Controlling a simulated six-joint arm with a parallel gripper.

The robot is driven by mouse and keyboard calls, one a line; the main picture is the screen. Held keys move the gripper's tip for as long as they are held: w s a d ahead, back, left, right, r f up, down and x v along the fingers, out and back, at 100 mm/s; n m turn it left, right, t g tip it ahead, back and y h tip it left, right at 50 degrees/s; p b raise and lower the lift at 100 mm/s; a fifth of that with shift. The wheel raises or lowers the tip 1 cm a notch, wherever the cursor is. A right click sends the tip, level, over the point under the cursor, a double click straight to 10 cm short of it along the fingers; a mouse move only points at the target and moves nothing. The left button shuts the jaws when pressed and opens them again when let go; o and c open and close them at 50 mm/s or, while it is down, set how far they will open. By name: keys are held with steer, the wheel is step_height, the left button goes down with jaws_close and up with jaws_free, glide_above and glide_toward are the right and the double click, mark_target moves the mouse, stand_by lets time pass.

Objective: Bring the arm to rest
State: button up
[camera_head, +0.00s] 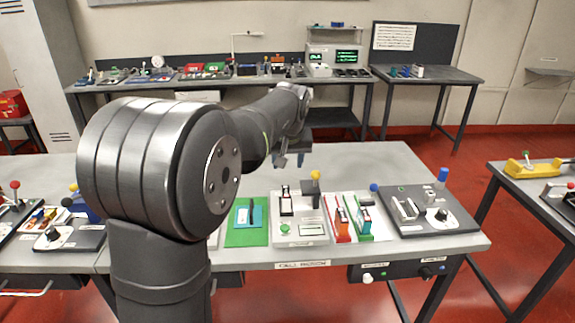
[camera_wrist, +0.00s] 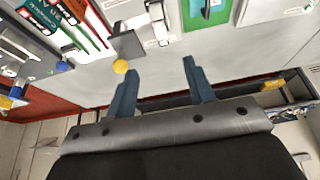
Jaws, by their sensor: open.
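My arm reaches out over the grey bench (camera_head: 350,160), its links bent and its end held above the bench's far part. My gripper (camera_head: 291,160) is partly hidden behind the arm in the head view. In the wrist view, the two blue fingers of my gripper (camera_wrist: 158,80) stand well apart with nothing between them. The gripper touches nothing that I can see.
Below and nearer stand a green mat (camera_head: 246,234), a light grey unit with a yellow-knobbed lever (camera_head: 315,175), red and green holders (camera_head: 342,228) and a dark dial panel (camera_head: 430,218). The bench's far strip is clear. A back bench (camera_head: 240,82) holds equipment.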

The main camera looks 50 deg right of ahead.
mark_target(286, 194)
steer(key=x, duration=1.7)
steer(key=shift+w+d+f, duration=0.1)
steer(key=shift+d+f, duration=0.05)
steer(key=shift+f, duration=0.05)
steer(key=shift+r, duration=0.15)
steer(key=v, duration=1.7)
steer(key=x, duration=1.7)
steer(key=r, duration=0.9)
steer(key=shift+w, duration=0.25)
steer(key=w+a+f, duration=0.2)
steer(key=w+a, duration=0.6)
steer(key=w, duration=0.1)
steer(key=w+a+f, duration=0.2)
steer(key=w+a, duration=0.6)
steer(key=w, duration=0.1)
steer(key=shift+w, duration=0.3)
